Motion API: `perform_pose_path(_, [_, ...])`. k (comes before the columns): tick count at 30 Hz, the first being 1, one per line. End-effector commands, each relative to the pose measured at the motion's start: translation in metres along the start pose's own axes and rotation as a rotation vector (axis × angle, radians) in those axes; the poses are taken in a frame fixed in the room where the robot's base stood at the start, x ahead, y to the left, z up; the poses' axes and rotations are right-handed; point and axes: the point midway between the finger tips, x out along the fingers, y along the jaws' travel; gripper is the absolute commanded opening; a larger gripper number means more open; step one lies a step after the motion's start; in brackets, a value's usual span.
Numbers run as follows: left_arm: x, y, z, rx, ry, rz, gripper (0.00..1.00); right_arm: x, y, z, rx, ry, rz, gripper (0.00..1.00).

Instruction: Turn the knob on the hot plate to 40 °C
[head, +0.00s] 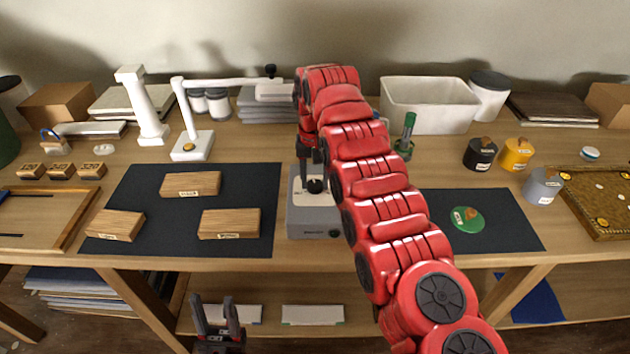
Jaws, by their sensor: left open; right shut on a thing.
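The hot plate (315,222) is a light grey box near the front middle of the bench. Its black knob (315,187) shows on top, below my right gripper (312,176). My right arm reaches across the bench from the lower right, and this gripper points down, shut on the knob. The arm hides part of the hot plate's right side. The temperature marks are too small to read, so I cannot tell the setting. My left gripper (218,318) is open and empty, low in front of the bench edge.
A dark mat with several wooden blocks (230,223) lies left of the hot plate. A white lamp-like stand (192,145) is behind it. Right are another dark mat with a green disc (467,219), several small pots (480,154), and a white bin (428,105) at the back.

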Motion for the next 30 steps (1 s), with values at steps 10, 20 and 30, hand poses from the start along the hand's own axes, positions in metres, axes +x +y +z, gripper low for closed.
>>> perform_pose_path(10, [0.000, 0.000, 0.000, 0.000, 0.000, 0.000, 0.50, -0.001, 0.000, 0.000, 0.326, -0.001, 0.000, 0.00])
perform_pose_path(20, [0.005, 0.000, -0.001, 0.000, 0.000, 0.000, 0.50, -0.001, 0.000, 0.000, 0.614, 0.001, 0.000, 0.00])
perform_pose_path(30, [0.009, 0.000, -0.002, 0.000, 0.000, 0.000, 0.50, -0.001, 0.000, -0.001, 0.799, 0.003, -0.001, 0.00])
